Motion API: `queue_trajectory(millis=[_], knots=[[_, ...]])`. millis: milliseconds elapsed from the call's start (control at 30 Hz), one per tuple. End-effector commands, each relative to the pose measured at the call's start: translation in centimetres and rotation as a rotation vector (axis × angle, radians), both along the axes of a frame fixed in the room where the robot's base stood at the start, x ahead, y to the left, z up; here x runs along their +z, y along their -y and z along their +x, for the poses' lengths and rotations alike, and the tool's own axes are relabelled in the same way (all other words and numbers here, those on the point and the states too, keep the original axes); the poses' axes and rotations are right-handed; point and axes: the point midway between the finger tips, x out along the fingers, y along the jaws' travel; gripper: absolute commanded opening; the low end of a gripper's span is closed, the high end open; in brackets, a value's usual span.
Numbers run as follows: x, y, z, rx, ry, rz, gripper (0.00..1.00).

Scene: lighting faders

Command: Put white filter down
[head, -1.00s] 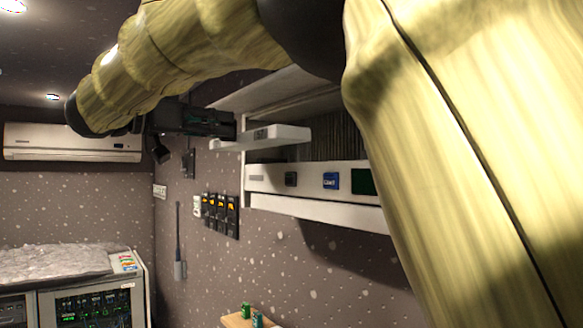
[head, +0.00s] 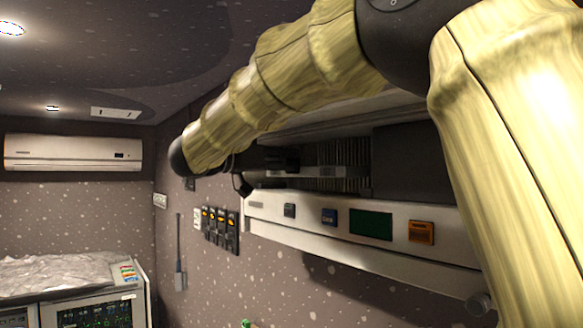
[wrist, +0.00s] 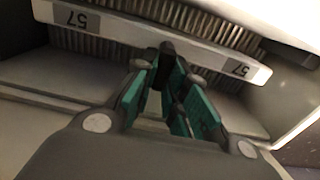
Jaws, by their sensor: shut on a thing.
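The white filter (head: 348,172) is a pale bar with grey labels, inside the open front of the white wall unit (head: 270,207). In the wrist view the filter (wrist: 150,39) crosses the top, with a "57" label near each end and dark pleats beside it. My gripper (head: 285,160) reaches into the opening from the left. In the wrist view its green-padded fingers (wrist: 166,75) are shut at the filter's middle, around a dark part. Whether the filter rests on the unit's floor cannot be told.
A dark panel (head: 400,160) fills the opening's right side. Black switches (head: 220,228) hang on the wall to the left. An air conditioner (head: 72,152) is at far left.

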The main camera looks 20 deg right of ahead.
Motion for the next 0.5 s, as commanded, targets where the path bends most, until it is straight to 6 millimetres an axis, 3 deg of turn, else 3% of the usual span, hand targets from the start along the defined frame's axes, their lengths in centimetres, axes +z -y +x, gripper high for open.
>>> queue_trajectory(millis=[233,500], knots=[[0.2,1.8,0.7,-0.001,-0.003,0.001,0.0],[-2.9,1.5,0.6,0.001,-0.002,-0.002,0.0]])
